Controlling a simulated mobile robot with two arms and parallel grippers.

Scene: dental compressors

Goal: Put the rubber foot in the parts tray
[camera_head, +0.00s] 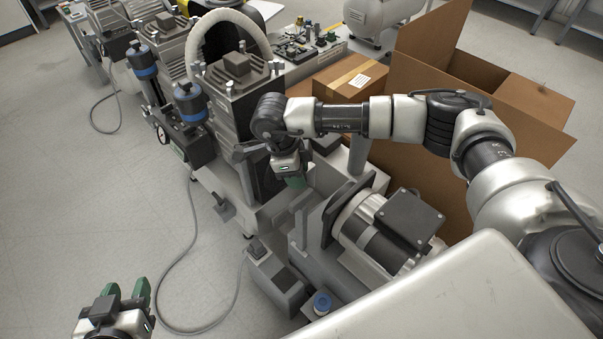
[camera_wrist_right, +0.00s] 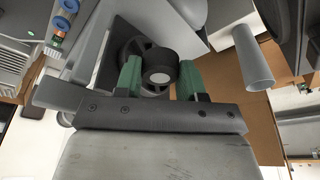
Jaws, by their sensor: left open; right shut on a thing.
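The rubber foot (camera_wrist_right: 161,71) shows in the right wrist view as a short black cylinder with a pale round centre. It sits between the green fingertips of my right gripper (camera_wrist_right: 159,76), which is shut on it. In the head view my right gripper (camera_head: 289,181) points down beside the motor, over the grey bench structure, and the foot is hidden there. My left gripper (camera_head: 122,296) is open and empty at the lower left, over the floor. A small grey open-topped box (camera_head: 296,298) stands low at the bench's near end; I cannot tell whether it is the parts tray.
A motor (camera_head: 384,228) stands right of my right gripper, and a tall finned compressor unit (camera_head: 234,95) stands left of it. Cardboard boxes (camera_head: 500,100) fill the back right. The floor at left is mostly clear, with cables.

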